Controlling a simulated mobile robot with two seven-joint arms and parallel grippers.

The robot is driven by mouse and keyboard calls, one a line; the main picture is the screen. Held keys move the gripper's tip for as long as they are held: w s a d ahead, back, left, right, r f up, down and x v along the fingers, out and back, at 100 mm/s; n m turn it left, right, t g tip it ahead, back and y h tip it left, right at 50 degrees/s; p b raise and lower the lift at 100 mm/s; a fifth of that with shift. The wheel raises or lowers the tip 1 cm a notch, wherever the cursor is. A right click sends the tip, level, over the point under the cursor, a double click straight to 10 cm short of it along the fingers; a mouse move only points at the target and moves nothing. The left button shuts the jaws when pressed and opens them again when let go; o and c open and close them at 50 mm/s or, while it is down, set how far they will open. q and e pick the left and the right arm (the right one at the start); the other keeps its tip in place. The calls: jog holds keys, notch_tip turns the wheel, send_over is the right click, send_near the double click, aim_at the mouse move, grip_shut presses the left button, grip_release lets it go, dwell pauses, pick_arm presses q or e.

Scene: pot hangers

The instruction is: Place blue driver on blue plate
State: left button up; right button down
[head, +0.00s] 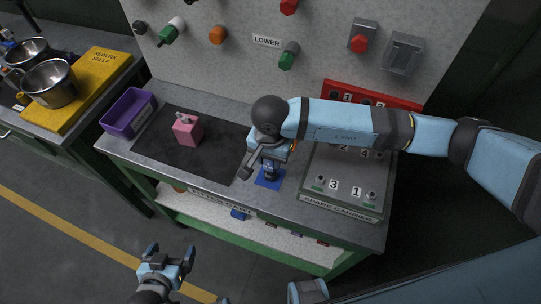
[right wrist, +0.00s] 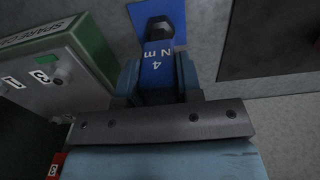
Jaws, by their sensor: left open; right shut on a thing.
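The blue driver (right wrist: 157,68), marked "4 N m", is held between the fingers of my right gripper (right wrist: 158,80). Its dark end points at the blue plate (right wrist: 178,20), and it overlaps the plate in the right wrist view. In the head view the blue plate (head: 263,182) is a small flat square at the bench's front edge. My right gripper (head: 270,163) is just above it, pointing down, and hides most of the driver. I cannot tell whether the driver touches the plate. My left gripper (head: 170,259) is open and empty, in front of the bench over the floor.
A dark mat (head: 215,155) with a pink block (head: 187,130) lies left, beside a purple bin (head: 130,112). A pegboard (head: 230,65) with coloured knobs rises behind.

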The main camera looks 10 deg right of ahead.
jog(key=shift+f, duration=0.15)
jog(key=c, duration=0.8)
grip_release()
jog(key=shift+r, duration=0.4)
notch_tip(320, 180, up, 12)
jog(key=shift+f+b, duration=0.2)
jog(key=shift+b, duration=0.55)
